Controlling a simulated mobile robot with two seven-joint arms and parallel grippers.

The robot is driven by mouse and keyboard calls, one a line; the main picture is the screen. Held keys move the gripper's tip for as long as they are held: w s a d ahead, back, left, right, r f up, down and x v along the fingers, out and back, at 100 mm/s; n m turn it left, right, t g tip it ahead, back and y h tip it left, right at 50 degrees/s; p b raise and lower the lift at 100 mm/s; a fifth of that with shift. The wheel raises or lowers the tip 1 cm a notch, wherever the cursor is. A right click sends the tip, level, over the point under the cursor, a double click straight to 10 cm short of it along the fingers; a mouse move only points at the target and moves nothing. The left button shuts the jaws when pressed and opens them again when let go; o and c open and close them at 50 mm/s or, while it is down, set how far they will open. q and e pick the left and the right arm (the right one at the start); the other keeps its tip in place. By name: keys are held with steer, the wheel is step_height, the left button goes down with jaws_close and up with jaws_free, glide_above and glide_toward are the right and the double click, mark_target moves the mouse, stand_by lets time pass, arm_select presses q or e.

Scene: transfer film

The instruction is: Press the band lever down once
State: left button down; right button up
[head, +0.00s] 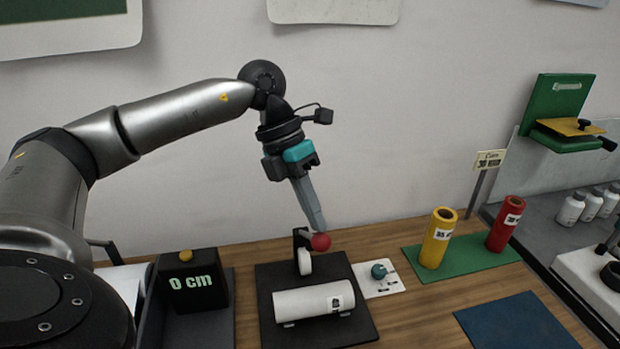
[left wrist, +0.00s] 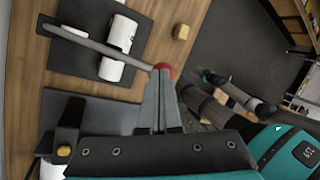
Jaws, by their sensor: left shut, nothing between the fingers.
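The band lever ends in a red ball knob (head: 320,242) above a dark machine base (head: 355,335). In the left wrist view its long grey bar (left wrist: 100,48) runs to the red knob (left wrist: 164,67). My left gripper (head: 318,226) points down, its fingers shut and empty, with the tips right at the top of the knob. I cannot tell whether they touch it. The fingertips (left wrist: 161,78) also overlap the knob's edge in the left wrist view. A white roll (head: 305,302) lies across the base. My right gripper (left wrist: 212,77) seems to show small and unclear in the left wrist view.
A black display box (head: 188,283) reading 0 cm stands left of the base. A teal dial (head: 379,271) is to its right. Yellow (head: 438,238) and red (head: 505,225) rolls stand on a green mat (head: 470,258). A blue mat (head: 518,325) lies front right.

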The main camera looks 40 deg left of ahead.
arm_select(q)
steer(key=s+d+f+b, duration=0.4)
steer(key=s+d+b, duration=0.1)
steer(key=d, duration=0.1)
steer(key=shift+s+d+f, duration=0.15)
steer(key=shift+d+f, duration=0.1)
steer(key=shift+f, duration=0.1)
stand_by(7.0)
